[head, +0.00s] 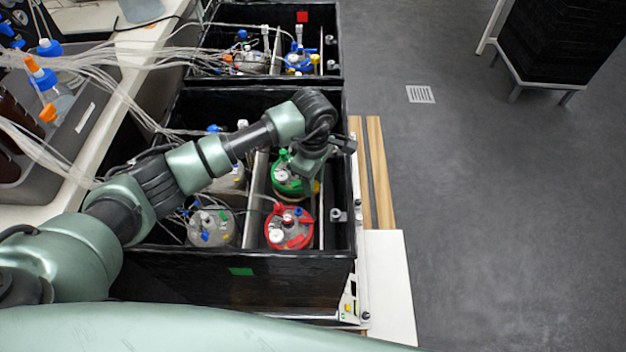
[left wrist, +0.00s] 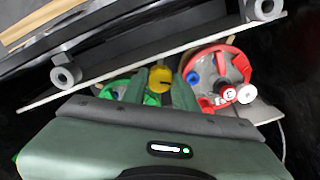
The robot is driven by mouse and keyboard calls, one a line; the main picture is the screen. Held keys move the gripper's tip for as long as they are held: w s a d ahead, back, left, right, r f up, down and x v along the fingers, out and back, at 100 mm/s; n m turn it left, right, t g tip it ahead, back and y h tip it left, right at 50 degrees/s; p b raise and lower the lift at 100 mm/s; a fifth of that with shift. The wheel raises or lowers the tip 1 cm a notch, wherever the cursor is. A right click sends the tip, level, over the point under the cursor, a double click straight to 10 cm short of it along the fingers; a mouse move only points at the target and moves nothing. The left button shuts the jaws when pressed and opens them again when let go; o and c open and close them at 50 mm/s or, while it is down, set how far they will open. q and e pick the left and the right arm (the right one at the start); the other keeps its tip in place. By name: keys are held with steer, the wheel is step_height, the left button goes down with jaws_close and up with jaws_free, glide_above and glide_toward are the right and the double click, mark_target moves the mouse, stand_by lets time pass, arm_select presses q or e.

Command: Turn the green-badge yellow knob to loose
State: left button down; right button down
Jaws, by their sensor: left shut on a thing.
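The near black box (head: 190,280) carries a green badge (head: 241,271) on its front wall. In the left wrist view a yellow knob (left wrist: 160,78) sits between the two green fingers of my left gripper (left wrist: 161,88), which is shut on it. In the head view my left gripper (head: 314,172) reaches down over the box's right side, beside a green-lidded vessel (head: 284,180); its wrist and fingers hide most of the knob. The knob's turn angle cannot be told. My right gripper is not in view.
A red-lidded vessel (head: 290,228) stands close to the knob, nearer the box front. Grey round knobs (head: 338,215) line the right rail. A second box with a red badge (head: 302,17) lies behind. Tubes run in from the left bench.

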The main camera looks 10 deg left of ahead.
arm_select(q)
steer(key=n+b, duration=0.1)
steer(key=n, duration=0.1)
steer(key=shift+n+b, duration=0.3)
steer(key=shift+n, duration=0.1)
steer(key=n+b, duration=0.1)
steer(key=n, duration=0.1)
steer(key=shift+n, duration=0.3)
steer(key=n+b, duration=0.2)
steer(key=n, duration=0.4)
steer(key=n+b, duration=0.1)
steer(key=n, duration=0.5)
steer(key=shift+n, duration=0.4)
steer(key=n+b, duration=0.1)
steer(key=n, duration=0.4)
steer(key=shift+r+n, duration=0.1)
steer(key=shift+n, duration=0.2)
steer(key=c, duration=1.1)
jaws_free()
